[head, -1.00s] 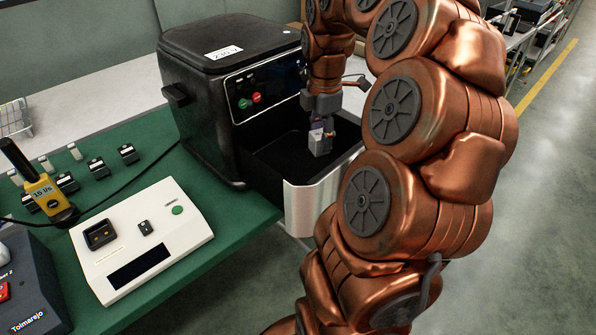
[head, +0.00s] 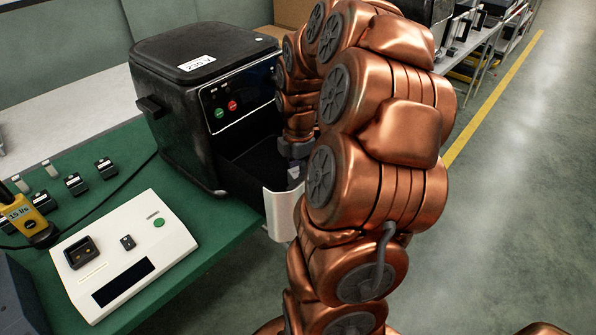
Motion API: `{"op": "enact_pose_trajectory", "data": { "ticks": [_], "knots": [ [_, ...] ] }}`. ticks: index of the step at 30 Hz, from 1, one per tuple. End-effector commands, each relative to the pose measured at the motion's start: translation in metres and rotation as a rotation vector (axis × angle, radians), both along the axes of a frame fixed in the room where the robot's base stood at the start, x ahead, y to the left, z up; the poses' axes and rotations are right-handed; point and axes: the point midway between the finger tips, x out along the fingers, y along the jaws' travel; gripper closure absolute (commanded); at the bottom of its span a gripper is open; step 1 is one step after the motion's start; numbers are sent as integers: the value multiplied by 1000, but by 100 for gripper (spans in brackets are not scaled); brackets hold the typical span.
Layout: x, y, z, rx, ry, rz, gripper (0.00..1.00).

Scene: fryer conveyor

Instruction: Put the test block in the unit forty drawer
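The black fryer unit (head: 170,105) stands at the back of the green bench, with a white label on its top. Its drawer (head: 279,210) is pulled open, with a dark interior and a pale metal front. My gripper (head: 293,172) points down at the drawer's right part, mostly hidden by my copper arm. A small greyish piece shows at its lower end; I cannot tell whether it is a finger or the test block. Whether the fingers are open or shut is not visible. No test block can be made out for certain elsewhere.
A white tester (head: 125,255) with a dark display and green button lies on the green bench (head: 190,200). A yellow handheld tool (head: 28,218) and several small black blocks (head: 76,184) are to the left. A black cable crosses the bench. Open floor lies at right.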

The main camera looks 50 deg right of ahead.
Motion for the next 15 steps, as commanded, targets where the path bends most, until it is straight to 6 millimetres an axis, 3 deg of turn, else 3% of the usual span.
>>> {"op": "enact_pose_trajectory", "data": {
  "ticks": [12,13,15],
  "knots": [
    [0,0,-6,0,-2,0,100],
    [0,0,-6,1,-1,0,58],
    [0,0,-6,1,-1,0,51]
  ]
}}
